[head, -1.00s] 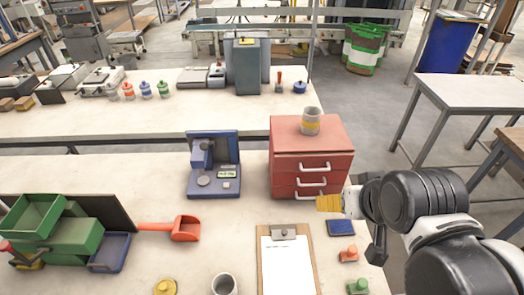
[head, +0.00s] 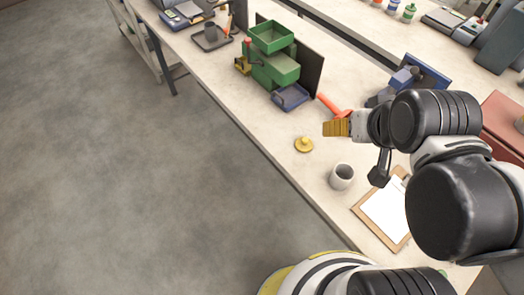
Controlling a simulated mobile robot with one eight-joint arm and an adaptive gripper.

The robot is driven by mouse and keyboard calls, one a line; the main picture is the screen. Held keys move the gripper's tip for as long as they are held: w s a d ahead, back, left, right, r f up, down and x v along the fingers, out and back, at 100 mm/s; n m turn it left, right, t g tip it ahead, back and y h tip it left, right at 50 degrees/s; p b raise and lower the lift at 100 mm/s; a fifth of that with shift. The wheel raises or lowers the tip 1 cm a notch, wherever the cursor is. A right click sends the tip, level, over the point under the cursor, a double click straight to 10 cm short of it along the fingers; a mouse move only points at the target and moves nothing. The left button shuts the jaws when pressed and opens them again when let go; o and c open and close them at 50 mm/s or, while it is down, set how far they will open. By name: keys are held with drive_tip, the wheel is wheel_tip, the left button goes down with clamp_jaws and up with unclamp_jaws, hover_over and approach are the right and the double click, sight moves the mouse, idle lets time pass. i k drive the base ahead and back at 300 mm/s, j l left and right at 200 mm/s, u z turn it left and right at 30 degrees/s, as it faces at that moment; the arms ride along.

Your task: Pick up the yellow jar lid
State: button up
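The yellow jar lid (head: 304,145) is a small round disc with a knob on top. It lies flat on the pale workbench (head: 270,125) near its front edge, left of a grey mug. My gripper (head: 326,129) has yellow fingertips and points left in the picture. In the picture it shows just above and right of the lid; how high it is over the bench I cannot tell. Nothing shows in its grip. The fingers are seen from the side, so their opening is hidden.
The mug (head: 342,176) and a clipboard (head: 384,210) are to the right of the lid. Behind are green bins (head: 272,66), a blue tray (head: 291,97) and an orange scoop (head: 333,105), partly hidden by my arm. The bench front edge borders open floor (head: 130,170).

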sight(302, 144)
drive_tip(key=u, duration=0.1)
drive_tip(key=z, duration=1.85)
drive_tip(key=k+j, duration=0.15)
drive_tip(key=j, duration=0.25)
drive_tip(key=k+j, duration=0.1)
drive_tip(key=j, duration=0.25)
drive_tip(key=k+j, duration=0.15)
drive_tip(key=j, duration=0.25)
drive_tip(key=k+j, duration=0.1)
drive_tip(key=j, duration=0.3)
drive_tip(key=u, duration=0.05)
